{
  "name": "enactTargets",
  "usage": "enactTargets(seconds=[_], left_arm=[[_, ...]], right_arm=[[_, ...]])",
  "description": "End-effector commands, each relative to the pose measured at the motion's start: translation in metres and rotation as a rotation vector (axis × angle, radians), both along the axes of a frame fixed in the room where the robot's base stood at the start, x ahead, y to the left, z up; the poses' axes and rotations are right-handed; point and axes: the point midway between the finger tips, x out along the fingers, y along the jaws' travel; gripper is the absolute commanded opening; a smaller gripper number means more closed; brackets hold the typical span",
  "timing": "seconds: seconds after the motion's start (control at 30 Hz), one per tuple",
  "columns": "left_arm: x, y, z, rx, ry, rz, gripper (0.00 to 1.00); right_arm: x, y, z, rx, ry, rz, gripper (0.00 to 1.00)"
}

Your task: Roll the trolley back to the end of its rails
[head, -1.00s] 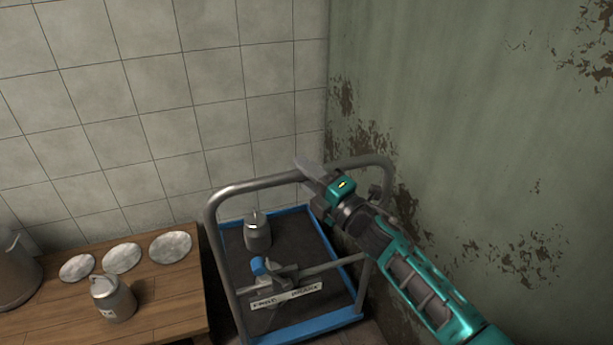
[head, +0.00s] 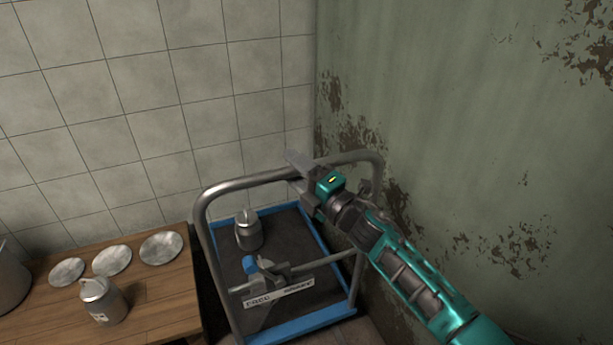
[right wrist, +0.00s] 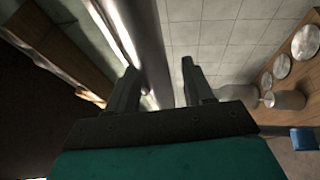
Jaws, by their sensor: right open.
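The trolley has a grey tubular handle frame (head: 240,181) and a blue-edged dark deck (head: 318,322). It stands in the corner beside the stained green wall. A brake lever with a blue knob (head: 250,264) and a lettered white plate (head: 279,293) sits across its near side. My right gripper (head: 299,172) is at the top bar of the handle. In the right wrist view its fingers (right wrist: 160,88) are apart, with the grey bar (right wrist: 148,45) running close by the left finger; I cannot tell whether they touch. The rails are not visible. My left gripper is not in view.
A metal can (head: 248,232) stands on the trolley deck. A wooden table (head: 165,300) at the left holds a lidded can (head: 103,302), several round pale discs (head: 161,247) and a large pot (head: 12,280). The tiled wall is behind, and the green wall (head: 450,130) is close on the right.

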Motion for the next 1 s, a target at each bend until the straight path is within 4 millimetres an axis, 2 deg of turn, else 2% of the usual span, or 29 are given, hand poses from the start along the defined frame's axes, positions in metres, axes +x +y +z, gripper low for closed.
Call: enactTargets(seconds=[0.17, 0.4, 0.6, 0.8, 1.0], left_arm=[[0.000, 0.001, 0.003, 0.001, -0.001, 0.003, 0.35], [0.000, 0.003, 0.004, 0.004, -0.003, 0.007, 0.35], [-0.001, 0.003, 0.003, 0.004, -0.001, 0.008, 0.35], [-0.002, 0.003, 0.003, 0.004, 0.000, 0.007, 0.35], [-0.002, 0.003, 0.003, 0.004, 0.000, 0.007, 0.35]], right_arm=[[-0.017, -0.016, -0.005, -0.003, 0.002, 0.000, 0.52], [-0.057, -0.052, -0.015, -0.002, 0.003, -0.001, 0.52], [-0.081, -0.075, -0.021, -0.001, 0.002, -0.002, 0.52], [-0.091, -0.084, -0.022, 0.000, 0.000, -0.001, 0.52], [-0.092, -0.084, -0.022, 0.001, -0.001, -0.001, 0.52]])
